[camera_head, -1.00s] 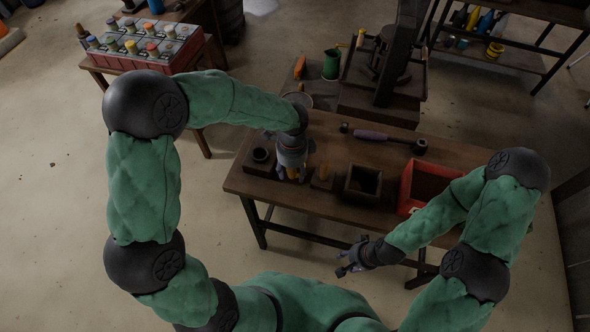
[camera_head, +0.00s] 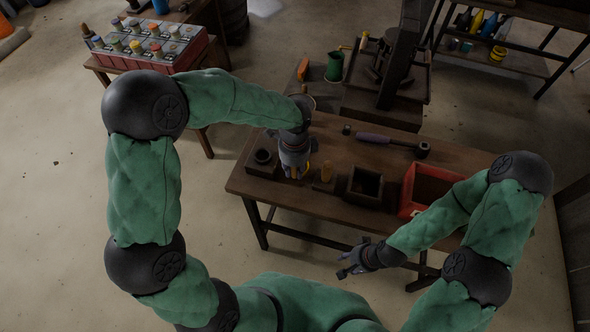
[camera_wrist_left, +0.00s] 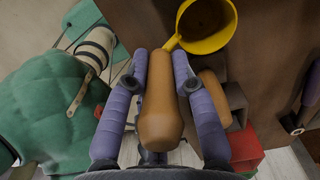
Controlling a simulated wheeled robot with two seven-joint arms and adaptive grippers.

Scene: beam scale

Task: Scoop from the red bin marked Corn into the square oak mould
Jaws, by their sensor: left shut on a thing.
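In the left wrist view, my left gripper (camera_wrist_left: 158,75) is shut on the tan wooden handle (camera_wrist_left: 160,100) of a yellow scoop (camera_wrist_left: 207,24). In the head view this gripper (camera_head: 296,172) is over the table's left part, and the scoop is mostly hidden by it. The red bin (camera_head: 407,190) stands at the table's right; its label and contents cannot be read. A dark square open box (camera_head: 364,185), apparently the oak mould, stands between gripper and bin. My right gripper (camera_head: 350,262) is open and empty in front of the table.
A block with a round opening (camera_head: 262,160) is left of my left gripper. A second tan handle (camera_head: 326,172) stands in a block to its right. A purple-handled tool (camera_head: 385,139) lies behind the mould. A dark press-like stand (camera_head: 400,60) rises behind the table.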

